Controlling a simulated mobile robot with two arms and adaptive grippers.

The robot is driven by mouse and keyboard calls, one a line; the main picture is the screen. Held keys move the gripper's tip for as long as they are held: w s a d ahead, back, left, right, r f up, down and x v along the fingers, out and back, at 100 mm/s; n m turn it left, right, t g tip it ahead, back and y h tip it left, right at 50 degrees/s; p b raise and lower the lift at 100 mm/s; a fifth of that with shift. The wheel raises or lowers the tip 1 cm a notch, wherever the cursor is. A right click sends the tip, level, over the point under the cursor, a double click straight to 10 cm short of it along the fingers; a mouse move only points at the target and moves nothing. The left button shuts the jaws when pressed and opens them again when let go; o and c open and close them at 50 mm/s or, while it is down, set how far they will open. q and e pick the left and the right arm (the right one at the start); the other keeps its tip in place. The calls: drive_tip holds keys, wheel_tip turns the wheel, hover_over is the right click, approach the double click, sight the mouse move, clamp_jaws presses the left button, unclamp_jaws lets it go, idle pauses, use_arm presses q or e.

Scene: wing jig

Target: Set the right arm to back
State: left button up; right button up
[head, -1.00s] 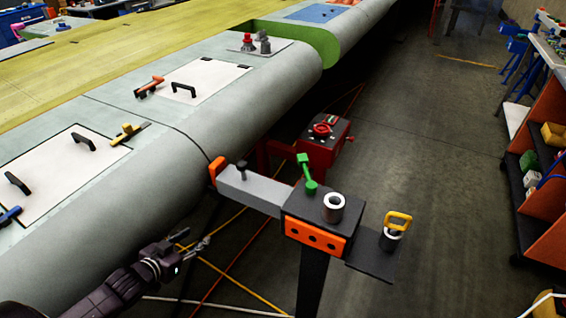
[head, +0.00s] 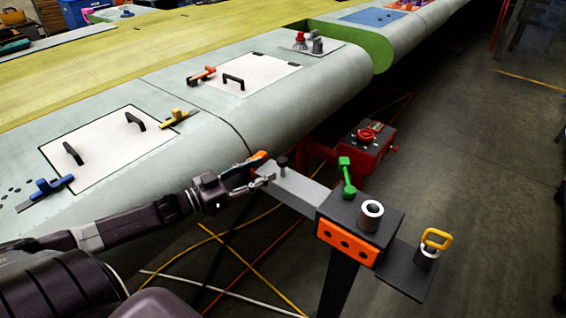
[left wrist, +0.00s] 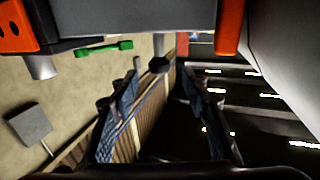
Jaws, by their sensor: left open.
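My left gripper (head: 262,172) is open. Its fingertips are at the orange-tipped end of a grey bar (head: 295,188) on a black stand. I cannot tell whether they touch it. The bar's orange tip (head: 258,158) faces the wing, and a black knob (head: 283,163) stands up from the bar. There the bar (left wrist: 130,20) crosses the top, the orange tip (left wrist: 230,25) is to the right and the knob (left wrist: 160,65) shows ahead. My right gripper is out of view.
The stand carries a green lever (head: 347,178), a white-ringed post (head: 371,211) and a yellow-handled pin (head: 436,239). A red box (head: 368,152) stands behind it. The grey wing (head: 170,180) has panels with black handles and coloured clamps. Cables lie on the floor below.

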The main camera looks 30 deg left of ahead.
sight(283, 162)
use_arm(q)
drive_tip(key=x, duration=0.5)
drive_tip(key=shift+w+d+r+p, duration=0.1)
drive_tip(key=shift+w+d+p, duration=0.05)
drive_tip(key=shift+w+p, duration=0.2)
drive_tip(key=shift+x, duration=0.9)
clamp_jaws()
